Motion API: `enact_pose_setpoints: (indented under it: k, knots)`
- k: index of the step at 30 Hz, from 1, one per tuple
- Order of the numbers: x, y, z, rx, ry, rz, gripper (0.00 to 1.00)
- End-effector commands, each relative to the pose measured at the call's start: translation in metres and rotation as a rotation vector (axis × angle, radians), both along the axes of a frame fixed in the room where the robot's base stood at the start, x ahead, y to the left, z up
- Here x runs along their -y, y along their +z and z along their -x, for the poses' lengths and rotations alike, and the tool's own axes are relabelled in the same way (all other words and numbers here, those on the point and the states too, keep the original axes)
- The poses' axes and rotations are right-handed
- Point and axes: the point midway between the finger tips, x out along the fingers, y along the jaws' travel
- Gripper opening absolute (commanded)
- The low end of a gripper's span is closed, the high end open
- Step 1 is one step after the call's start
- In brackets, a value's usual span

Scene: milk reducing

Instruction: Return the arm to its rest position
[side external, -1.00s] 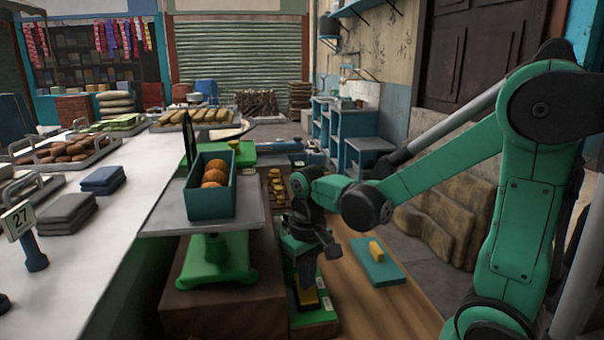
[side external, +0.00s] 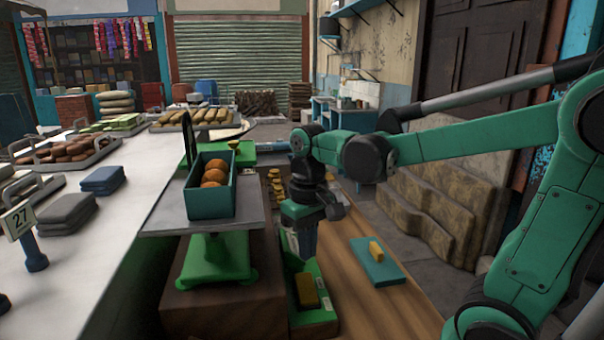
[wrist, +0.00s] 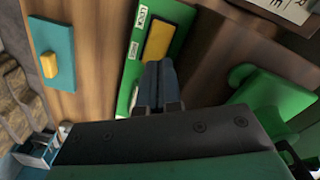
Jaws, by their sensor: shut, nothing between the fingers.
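My gripper (side external: 303,250) points down above the green tray (side external: 318,318) on the wooden surface. Its fingers look closed together, with nothing between them, in the wrist view (wrist: 158,80). A yellow-brown block (side external: 306,290) lies in the green tray below the fingertips, apart from them. The block also shows in the wrist view (wrist: 160,38), beside a white label on the tray (wrist: 128,75). My arm reaches in from the right, with its forearm roughly level.
A teal board (side external: 378,262) with a small yellow block (side external: 376,250) lies right of the tray. A green scale (side external: 215,262) holding a teal box (side external: 211,204) of round orange-brown items stands close left. A white counter (side external: 120,235) with trays and folded cloths lies further left.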

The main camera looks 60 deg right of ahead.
Motion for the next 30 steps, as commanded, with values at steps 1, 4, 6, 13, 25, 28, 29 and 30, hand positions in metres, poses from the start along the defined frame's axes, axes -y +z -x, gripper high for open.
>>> enact_pose_setpoints:
  k: [1,4,6,13,25,28,29,30]
  knots:
    - [0.0,0.0,0.0,0.003,0.002,0.001,0.0]
    - [-0.005,0.0,0.001,0.051,0.024,0.01,0.0]
    - [-0.012,0.0,0.001,0.127,0.059,0.024,0.0]
    - [-0.04,0.001,0.0,0.458,0.197,0.067,0.0]
    - [-0.051,0.002,-0.002,0.62,0.255,0.081,0.0]
    - [-0.051,0.002,-0.002,0.619,0.254,0.081,0.0]
    - [-0.051,0.002,-0.002,0.619,0.254,0.081,0.0]
    - [-0.051,0.002,-0.002,0.619,0.254,0.081,0.0]
